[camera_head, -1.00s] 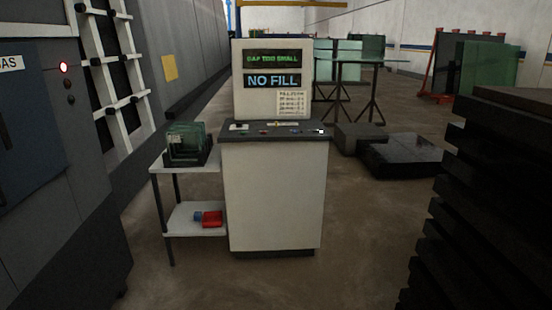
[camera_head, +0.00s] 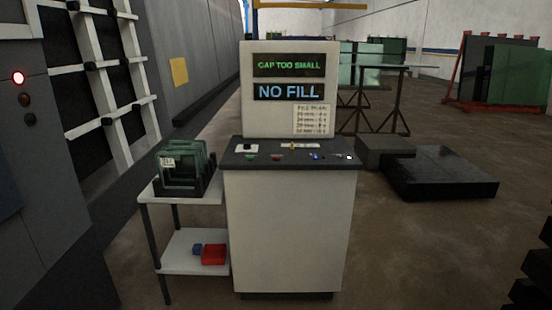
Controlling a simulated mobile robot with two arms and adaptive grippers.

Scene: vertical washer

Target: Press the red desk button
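The red desk button (camera_head: 277,157) is a small red spot on the dark sloped top of the control desk (camera_head: 289,225), left of the middle. A green button (camera_head: 250,156) sits to its left, a yellow control (camera_head: 292,146) behind it to the right, and blue and white controls (camera_head: 348,156) farther right. The desk's upright panel (camera_head: 291,118) carries two screens reading "GAP TOO SMALL" and "NO FILL". Neither of my grippers shows in the view.
A two-level white side table (camera_head: 190,260) stands left of the desk, with a rack of glass pieces (camera_head: 186,172) on top and a red bin (camera_head: 214,254) below. A dark block (camera_head: 441,178) lies to the right. Floor in front right is clear.

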